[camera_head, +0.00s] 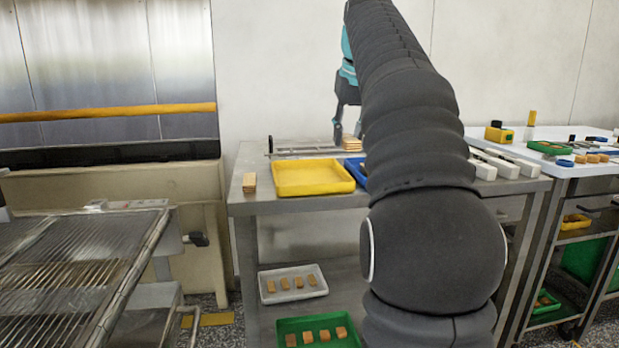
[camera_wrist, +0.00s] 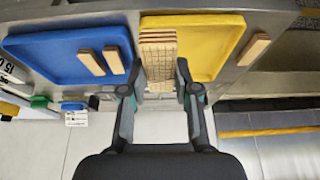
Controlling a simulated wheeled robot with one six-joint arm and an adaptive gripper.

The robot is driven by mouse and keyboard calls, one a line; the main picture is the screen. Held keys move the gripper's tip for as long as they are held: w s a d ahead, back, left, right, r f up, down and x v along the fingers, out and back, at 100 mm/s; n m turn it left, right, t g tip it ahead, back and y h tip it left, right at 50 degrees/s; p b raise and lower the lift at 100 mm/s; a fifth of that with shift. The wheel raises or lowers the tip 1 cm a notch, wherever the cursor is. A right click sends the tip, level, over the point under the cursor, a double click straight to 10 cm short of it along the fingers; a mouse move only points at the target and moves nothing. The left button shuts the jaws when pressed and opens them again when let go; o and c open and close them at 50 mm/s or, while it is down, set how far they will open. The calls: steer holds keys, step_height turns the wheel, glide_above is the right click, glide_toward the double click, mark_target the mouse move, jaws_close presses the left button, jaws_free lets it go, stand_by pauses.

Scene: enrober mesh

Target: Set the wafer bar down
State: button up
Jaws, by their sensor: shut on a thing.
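My gripper (camera_wrist: 159,72) is shut on a wafer bar (camera_wrist: 158,66), a tan bar with a grid pattern on its face, held between the two fingers. Edges of several stacked wafer layers (camera_wrist: 158,36) show just beyond it, in line with it; I cannot tell whether the held bar touches them. In the head view my gripper (camera_head: 347,122) points down over the back of the steel table (camera_head: 240,206), right at a small wafer stack (camera_head: 351,143). My arm hides part of this area.
A yellow tray (camera_head: 313,190) and a blue tray (camera_wrist: 60,70) holding two wafer bars lie beside the stack. A loose wafer bar (camera_head: 249,182) lies left of the yellow tray. A metal rail frame (camera_head: 300,152) runs behind. White blocks (camera_head: 497,163) stand at right.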

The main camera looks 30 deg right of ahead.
glide_above(311, 182)
steer(key=s, duration=0.1)
step_height(311, 182, down, 7)
steer(key=shift+a+f+b, duration=0.1)
steer(key=shift+f+b, duration=0.8)
steer(key=shift+f, duration=1.05)
steer(key=shift+f, duration=0.15)
steer(key=o, duration=0.8)
steer(key=shift+o, duration=0.2)
steer(key=p+v, duration=0.1)
steer(key=v, duration=1.1)
steer(key=shift+p, duration=0.4)
